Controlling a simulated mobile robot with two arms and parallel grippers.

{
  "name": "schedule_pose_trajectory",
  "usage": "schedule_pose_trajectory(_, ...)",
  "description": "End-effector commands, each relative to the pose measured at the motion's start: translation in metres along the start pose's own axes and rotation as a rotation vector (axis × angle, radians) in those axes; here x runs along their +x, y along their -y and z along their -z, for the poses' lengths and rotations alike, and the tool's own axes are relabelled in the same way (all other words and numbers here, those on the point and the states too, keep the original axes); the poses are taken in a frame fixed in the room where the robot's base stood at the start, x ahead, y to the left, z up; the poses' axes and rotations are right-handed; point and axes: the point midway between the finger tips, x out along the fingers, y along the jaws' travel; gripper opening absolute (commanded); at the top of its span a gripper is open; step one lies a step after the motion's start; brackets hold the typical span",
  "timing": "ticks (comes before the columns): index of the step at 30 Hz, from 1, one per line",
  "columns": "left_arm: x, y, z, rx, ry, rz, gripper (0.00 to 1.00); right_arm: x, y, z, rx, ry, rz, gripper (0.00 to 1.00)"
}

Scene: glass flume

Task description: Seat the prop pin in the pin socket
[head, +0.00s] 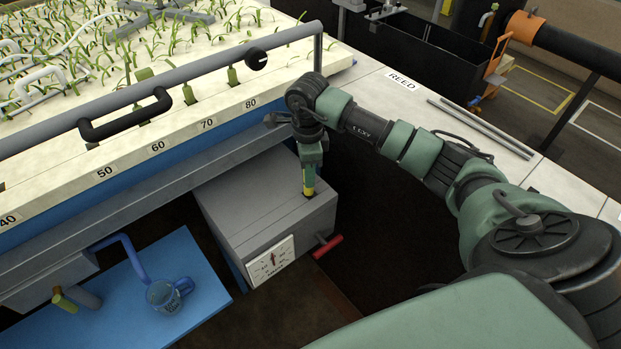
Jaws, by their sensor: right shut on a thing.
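My right gripper (310,160) points down over the grey box (255,205) below the flume's edge. It is shut on the prop pin (309,180), a short yellow piece that shows below the fingers. The pin stands about upright, its lower end at a small dark spot on the box top near the right corner, which looks like the pin socket. The fingers and pin cover most of that spot, so I cannot tell how deep the pin sits. My left gripper is not in view.
The flume rail (190,70) with a black handle (125,117) runs behind. Two rods (485,128) lie on the right ledge.

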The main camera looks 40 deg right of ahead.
Motion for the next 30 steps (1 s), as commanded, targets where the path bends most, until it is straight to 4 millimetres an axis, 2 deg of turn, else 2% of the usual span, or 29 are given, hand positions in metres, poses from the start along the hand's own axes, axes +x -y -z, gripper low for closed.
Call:
schedule_pose_trajectory(5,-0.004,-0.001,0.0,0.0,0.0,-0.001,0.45,0.014,-0.001,0.0,0.002,0.0,-0.002,0.0)
schedule_pose_trajectory(10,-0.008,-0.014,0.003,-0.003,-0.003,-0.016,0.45,0.037,0.0,0.001,0.002,0.0,-0.001,0.0)
schedule_pose_trajectory(14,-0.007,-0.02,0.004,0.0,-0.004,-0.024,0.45,0.04,0.0,0.0,0.001,0.001,0.002,0.0)
schedule_pose_trajectory(21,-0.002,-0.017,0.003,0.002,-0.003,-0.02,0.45,0.044,0.0,0.001,0.0,0.0,0.002,0.0)
schedule_pose_trajectory(22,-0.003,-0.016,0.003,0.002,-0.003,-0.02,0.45,0.044,0.0,0.001,0.0,0.0,0.002,0.29)
schedule_pose_trajectory(24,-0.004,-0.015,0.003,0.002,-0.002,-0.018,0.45,0.043,0.0,0.001,0.0,0.0,0.001,0.45)
schedule_pose_trajectory(30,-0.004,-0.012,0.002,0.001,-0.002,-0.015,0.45,0.043,0.0,0.001,0.0,0.0,0.001,0.45)
